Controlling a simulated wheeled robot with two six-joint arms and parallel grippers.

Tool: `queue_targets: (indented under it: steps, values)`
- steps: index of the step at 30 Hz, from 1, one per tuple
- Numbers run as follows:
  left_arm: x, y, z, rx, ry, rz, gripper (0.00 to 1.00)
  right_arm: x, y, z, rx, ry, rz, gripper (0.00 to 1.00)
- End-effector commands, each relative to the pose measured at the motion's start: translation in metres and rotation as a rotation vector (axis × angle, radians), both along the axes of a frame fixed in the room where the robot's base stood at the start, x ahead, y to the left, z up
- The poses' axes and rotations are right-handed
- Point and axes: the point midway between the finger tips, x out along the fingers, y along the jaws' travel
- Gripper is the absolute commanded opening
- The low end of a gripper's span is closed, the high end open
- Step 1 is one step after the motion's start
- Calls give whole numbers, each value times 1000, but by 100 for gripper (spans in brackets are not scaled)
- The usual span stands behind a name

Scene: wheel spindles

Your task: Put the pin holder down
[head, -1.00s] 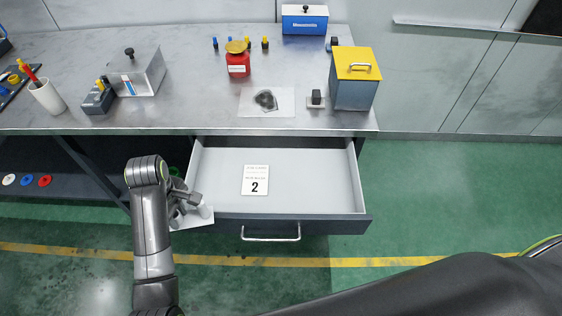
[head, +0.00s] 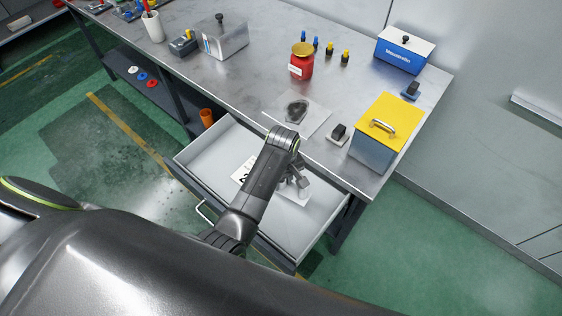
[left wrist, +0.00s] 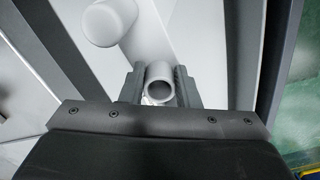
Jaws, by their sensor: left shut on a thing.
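The pin holder is a white plate with upright white posts. In the head view the pin holder (head: 296,197) shows at the right part of the open drawer (head: 330,222), partly hidden behind my left gripper (head: 300,183). In the left wrist view my left gripper (left wrist: 160,88) is shut on one hollow white post of the pin holder (left wrist: 159,72). A second rounded post stands up and to the left of it. I cannot tell whether the plate touches the drawer floor. My right gripper is out of view.
A white card with a number (head: 243,170) lies in the drawer, left of my arm. On the bench stand a yellow-lidded box (head: 388,122), a red jar (head: 301,65), a small dark-topped block (head: 338,134) and a clear sheet with a dark patch (head: 318,118). The drawer's front right is clear.

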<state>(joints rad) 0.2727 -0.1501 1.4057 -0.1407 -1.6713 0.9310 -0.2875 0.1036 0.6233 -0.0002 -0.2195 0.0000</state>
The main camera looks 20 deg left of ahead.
Motion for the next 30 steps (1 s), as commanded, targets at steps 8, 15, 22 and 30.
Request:
queue_targets:
  steps: [8, 15, 22, 30]
  values:
    - [-7, -11, -3, -3, 3, -119, 2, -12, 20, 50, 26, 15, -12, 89]
    - [-9, -14, -17, -4, 1, -144, 2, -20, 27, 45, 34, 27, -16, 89]
    - [-9, -14, -44, -5, 0, -143, 2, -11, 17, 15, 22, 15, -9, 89]
    - [-9, -14, -73, -5, 0, -143, 2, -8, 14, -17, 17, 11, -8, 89]
